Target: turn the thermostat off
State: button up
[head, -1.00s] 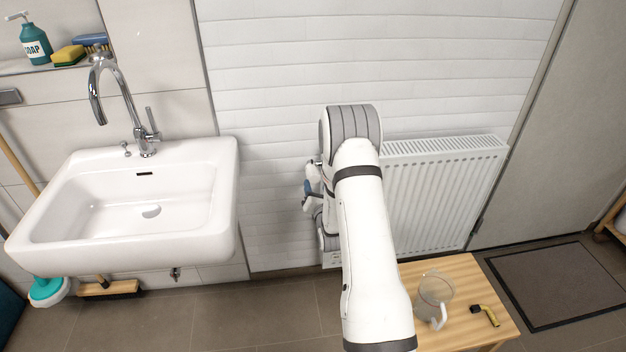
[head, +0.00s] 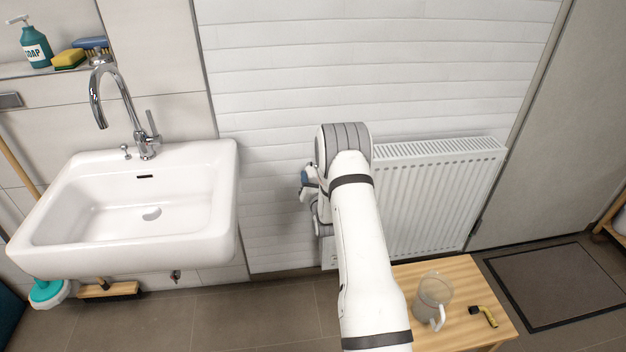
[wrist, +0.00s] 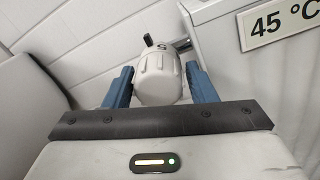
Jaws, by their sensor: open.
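The thermostat (wrist: 158,78) is a white ribbed knob in the wrist view, in front of the white tiled wall and beside the radiator. My gripper (wrist: 154,84) is open, with one blue finger on each side of the knob. A gap shows at the left finger; I cannot tell whether the right finger touches. In the head view my arm hides the thermostat, and only a bit of my gripper (head: 306,180) shows at the left of the arm. The radiator (head: 435,195) stands against the wall behind my arm.
A label reading 45 °C (wrist: 282,22) is on the radiator's side. A wooden bench (head: 460,272) with a clear jug (head: 432,298) and a small black-and-yellow item (head: 485,315) stands right of my arm. A white sink (head: 130,210) is at left.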

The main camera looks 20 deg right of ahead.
jog(key=shift+c, duration=0.2)
jog(key=c, duration=0.7)
jog(key=shift+o, duration=0.2)
jog(key=shift+f+m+b, duration=0.15)
jog(key=shift+m+b, duration=0.15)
jog(key=shift+b, duration=0.25)
